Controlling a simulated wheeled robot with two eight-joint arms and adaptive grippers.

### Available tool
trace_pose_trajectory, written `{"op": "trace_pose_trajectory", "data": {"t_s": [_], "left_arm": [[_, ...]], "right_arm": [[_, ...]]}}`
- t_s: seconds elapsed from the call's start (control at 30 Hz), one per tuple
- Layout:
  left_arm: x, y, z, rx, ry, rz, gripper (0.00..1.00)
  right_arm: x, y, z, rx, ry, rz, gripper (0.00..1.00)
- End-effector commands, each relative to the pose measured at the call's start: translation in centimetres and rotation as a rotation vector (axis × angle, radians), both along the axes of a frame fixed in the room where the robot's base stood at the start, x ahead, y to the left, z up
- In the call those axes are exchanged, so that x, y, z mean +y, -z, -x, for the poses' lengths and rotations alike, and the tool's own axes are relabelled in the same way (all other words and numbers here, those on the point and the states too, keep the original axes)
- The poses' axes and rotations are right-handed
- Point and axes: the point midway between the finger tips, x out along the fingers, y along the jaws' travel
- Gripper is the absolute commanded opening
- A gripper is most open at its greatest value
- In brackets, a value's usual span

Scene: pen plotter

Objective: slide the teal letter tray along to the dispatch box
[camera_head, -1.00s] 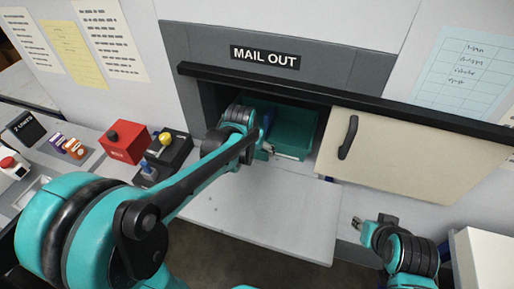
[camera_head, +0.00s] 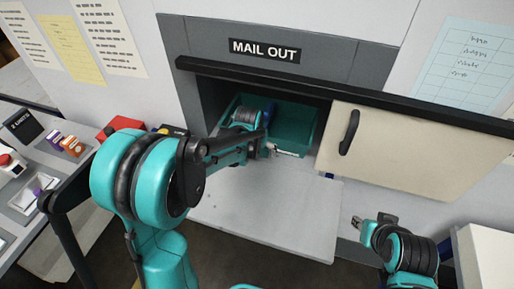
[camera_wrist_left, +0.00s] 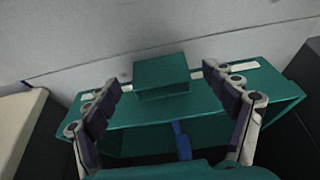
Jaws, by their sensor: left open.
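The teal letter tray (camera_head: 296,118) sits inside the opening under the MAIL OUT sign, partly hidden by my left arm. In the left wrist view the tray (camera_wrist_left: 265,95) has a raised teal block (camera_wrist_left: 160,72) at its near wall. My left gripper (camera_head: 271,151) is at the tray's front. In the wrist view its fingers (camera_wrist_left: 161,80) are spread, one on each side of the block; I cannot tell whether they touch it. My right gripper (camera_head: 372,220) hangs low at the right, away from the tray; its jaw state is unclear. I cannot identify the dispatch box.
A cream sliding door (camera_head: 415,150) with a black handle (camera_head: 349,132) covers the opening's right part. A grey shelf (camera_head: 270,215) juts out below. A white box (camera_head: 485,255) stands at lower right. A side desk (camera_head: 30,170) with small items is at left.

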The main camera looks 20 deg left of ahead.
Motion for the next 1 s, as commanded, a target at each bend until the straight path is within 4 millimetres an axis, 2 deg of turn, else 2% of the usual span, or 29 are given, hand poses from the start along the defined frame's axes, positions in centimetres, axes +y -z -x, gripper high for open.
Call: {"op": "trace_pose_trajectory", "data": {"t_s": [0.03,0.2,0.57,0.67,0.87,1.0], "left_arm": [[0.0,1.0,-0.3,0.0,0.0,0.0,0.84],[0.0,2.4,-0.9,0.0,0.0,0.0,0.84],[0.0,2.7,-1.1,0.0,0.0,0.0,0.84],[0.0,2.7,-1.1,0.0,0.0,0.0,0.63],[0.0,2.7,-1.1,0.0,0.0,0.0,0.11],[0.0,2.7,-1.1,0.0,0.0,0.0,0.09]], "right_arm": [[0.0,0.5,0.0,0.0,0.0,0.0,0.33],[0.0,1.0,0.0,0.0,0.0,0.0,0.33],[0.0,1.0,0.0,0.0,0.0,0.0,0.33],[0.0,1.0,0.0,0.0,0.0,0.0,0.33],[0.0,1.0,0.0,0.0,0.0,0.0,0.33],[0.0,1.0,0.0,0.0,0.0,0.0,0.33]]}}
